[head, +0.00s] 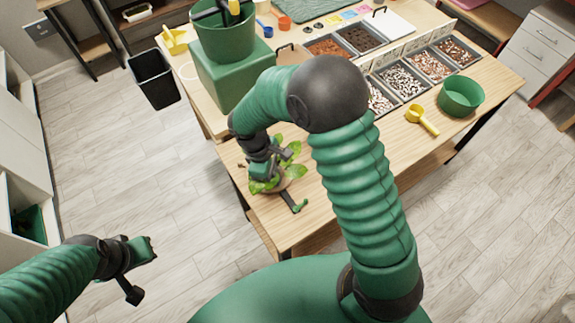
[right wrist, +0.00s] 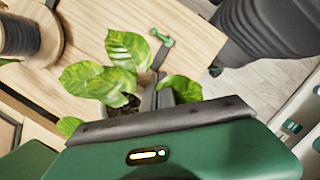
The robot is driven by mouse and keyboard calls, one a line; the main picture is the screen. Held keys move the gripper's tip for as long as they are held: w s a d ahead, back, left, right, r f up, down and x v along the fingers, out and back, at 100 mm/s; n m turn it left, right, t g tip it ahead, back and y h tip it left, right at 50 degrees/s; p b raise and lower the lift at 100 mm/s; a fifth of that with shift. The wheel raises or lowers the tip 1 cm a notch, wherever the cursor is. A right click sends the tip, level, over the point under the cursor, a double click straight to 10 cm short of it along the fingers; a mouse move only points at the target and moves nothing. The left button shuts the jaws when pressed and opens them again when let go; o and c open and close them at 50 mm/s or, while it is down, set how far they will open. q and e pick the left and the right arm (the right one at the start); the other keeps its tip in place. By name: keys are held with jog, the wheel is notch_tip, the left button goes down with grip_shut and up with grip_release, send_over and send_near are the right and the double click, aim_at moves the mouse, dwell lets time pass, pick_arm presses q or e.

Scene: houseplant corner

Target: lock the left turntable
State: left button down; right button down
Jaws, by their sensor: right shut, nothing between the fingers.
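A potted plant with variegated green leaves (head: 294,171) stands at the near left corner of the wooden table. Its round base is mostly hidden under the leaves and my right arm. A dark lever with a green end (head: 299,206) sticks out beside the plant; it also shows in the right wrist view (right wrist: 161,40). My right gripper (head: 262,172) is shut and empty, low over the plant among its leaves. In the right wrist view its fingers (right wrist: 158,98) point towards the lever. Whether they touch it I cannot tell. My left gripper (head: 143,272) hangs over the floor, away from the table.
In the right wrist view, a round wooden disc (right wrist: 50,42) bears a dark cylinder. A green block (head: 215,75) with a green pot stands at the table's left. Trays of pebbles (head: 403,80), a yellow scoop (head: 421,120) and a green bowl (head: 461,95) lie right. A black bin (head: 154,78) stands left.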

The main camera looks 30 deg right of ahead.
aim_at(300, 205)
jog(key=x, duration=1)
jog(key=shift+s+d, duration=0.15)
jog(key=shift+s, duration=0.1)
jog(key=shift+s+d+r+p, duration=0.2)
jog(key=shift+s+d+p, duration=0.3)
jog(key=shift+s+d, duration=0.7)
jog(key=shift+d, duration=0.05)
pick_arm(q)
jog(key=shift+s+a+r, duration=0.35)
jog(key=shift+a+r, duration=0.1)
jog(key=shift+r, duration=0.3)
pick_arm(e)
jog(key=shift+d, duration=0.1)
pick_arm(q)
jog(key=shift+d, duration=0.1)
pick_arm(e)
jog(key=shift+d+f, duration=0.1)
pick_arm(q)
jog(key=shift+w+d, duration=0.15)
jog(key=shift+w, duration=0.05)
jog(key=shift+w+d, duration=0.1)
jog(key=shift+d, duration=0.05)
pick_arm(e)
jog(key=shift+m, duration=0.3)
